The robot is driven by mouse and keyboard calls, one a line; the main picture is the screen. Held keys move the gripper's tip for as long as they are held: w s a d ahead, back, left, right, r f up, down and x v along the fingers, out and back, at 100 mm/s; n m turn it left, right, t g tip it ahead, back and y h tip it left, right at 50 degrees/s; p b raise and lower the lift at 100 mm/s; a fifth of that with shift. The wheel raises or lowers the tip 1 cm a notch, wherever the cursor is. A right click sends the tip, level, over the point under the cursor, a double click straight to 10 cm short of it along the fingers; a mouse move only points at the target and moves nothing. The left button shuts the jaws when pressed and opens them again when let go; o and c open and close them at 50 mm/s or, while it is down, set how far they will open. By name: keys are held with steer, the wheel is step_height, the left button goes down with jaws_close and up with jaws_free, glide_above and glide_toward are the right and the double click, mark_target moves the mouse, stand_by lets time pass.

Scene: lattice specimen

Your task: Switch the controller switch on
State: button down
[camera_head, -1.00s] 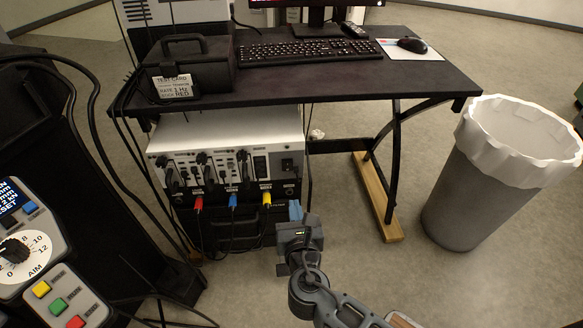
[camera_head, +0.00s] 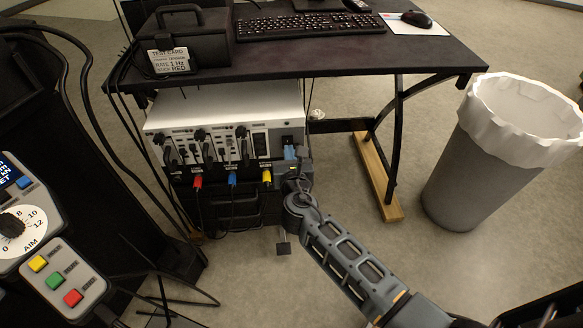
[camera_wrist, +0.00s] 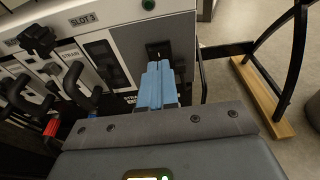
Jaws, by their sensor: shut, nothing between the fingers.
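The controller (camera_head: 225,105) is a white-topped box with a front panel, under the desk. Its switch (camera_wrist: 158,47) is a small dark piece at the right end of the panel, seen in the wrist view just beyond my fingertips. In the head view the switch area (camera_head: 288,139) sits right above my blue fingers. My gripper (camera_head: 290,152) is shut and empty, pointing at the panel; it also shows in the wrist view (camera_wrist: 158,68). The fingertips overlap the lower edge of the switch's dark plate. I cannot tell whether they touch it, nor which way the switch is set.
Red (camera_head: 197,181), blue (camera_head: 232,178) and yellow (camera_head: 266,177) plugs with cables are left of my gripper. The desk (camera_head: 330,62) overhangs the controller. A bin (camera_head: 480,185) stands at the right.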

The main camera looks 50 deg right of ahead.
steer(key=shift+w+d+r, duration=0.15)
steer(key=shift+w+d, duration=0.45)
steer(key=shift+w, duration=0.05)
steer(key=shift+w+d+r+p, duration=0.15)
steer(key=shift+w+d+p, duration=0.1)
steer(key=shift+p, duration=0.15)
